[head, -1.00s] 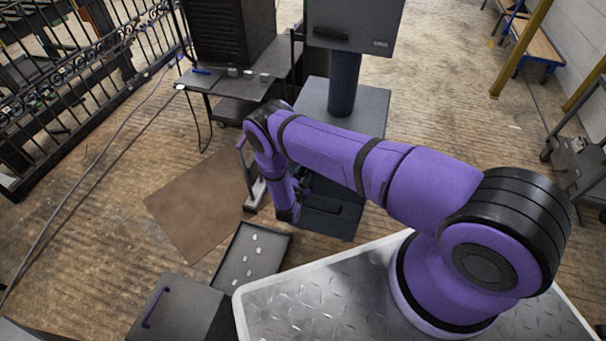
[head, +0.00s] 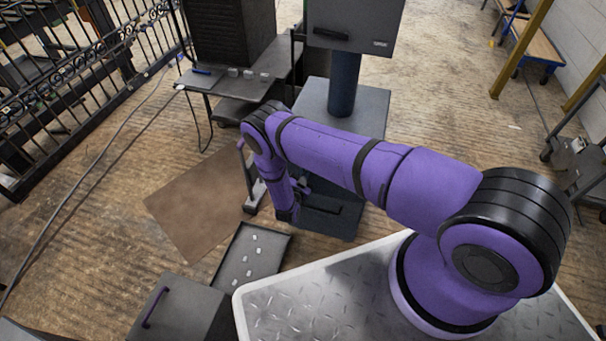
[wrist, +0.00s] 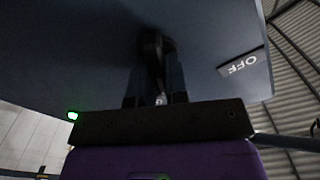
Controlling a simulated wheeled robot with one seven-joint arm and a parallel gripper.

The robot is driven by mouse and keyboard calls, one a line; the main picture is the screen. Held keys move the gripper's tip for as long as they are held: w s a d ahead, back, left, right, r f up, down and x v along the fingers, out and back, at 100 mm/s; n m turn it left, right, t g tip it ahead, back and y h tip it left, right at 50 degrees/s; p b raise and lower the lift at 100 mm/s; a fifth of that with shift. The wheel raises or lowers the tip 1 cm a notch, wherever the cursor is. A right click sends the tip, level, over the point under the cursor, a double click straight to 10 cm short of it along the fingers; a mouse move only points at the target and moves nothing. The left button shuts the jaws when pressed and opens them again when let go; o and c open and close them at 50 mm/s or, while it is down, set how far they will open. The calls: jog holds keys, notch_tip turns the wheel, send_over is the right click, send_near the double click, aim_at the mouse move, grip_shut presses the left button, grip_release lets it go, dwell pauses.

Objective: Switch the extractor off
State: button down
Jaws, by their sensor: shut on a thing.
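In the wrist view a dark grey panel (wrist: 70,45) fills most of the picture, with a white "OFF" label (wrist: 241,64) near its right edge. A green light (wrist: 72,116) glows at its lower left edge. My gripper (wrist: 157,88) is up against the panel, its fingers closed around a dark handle or lever (wrist: 153,45). The handle's exact shape and setting are hard to make out. In the head view my purple arm reaches down beside a dark grey cabinet (head: 325,222), and my fingertips are hidden there.
A grey box (head: 355,25) on a post stands behind the arm. A table (head: 225,86) with small items is at the back left. A brown mat (head: 195,205), a tray (head: 245,268) of small white pieces and a grey box with a purple handle (head: 152,308) lie nearer.

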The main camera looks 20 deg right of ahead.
jog(key=n, duration=0.9)
jog(key=a+n, duration=0.1)
jog(key=n, duration=0.3)
jog(key=shift+w+f+n, duration=0.1)
jog(key=shift+w+n, duration=0.15)
jog(key=shift+n, duration=0.05)
dwell(0.4)
jog(key=c, duration=1.1)
grip_release()
jog(key=v, duration=1)
jog(key=shift+s+a, duration=0.2)
jog(key=shift+s, duration=0.1)
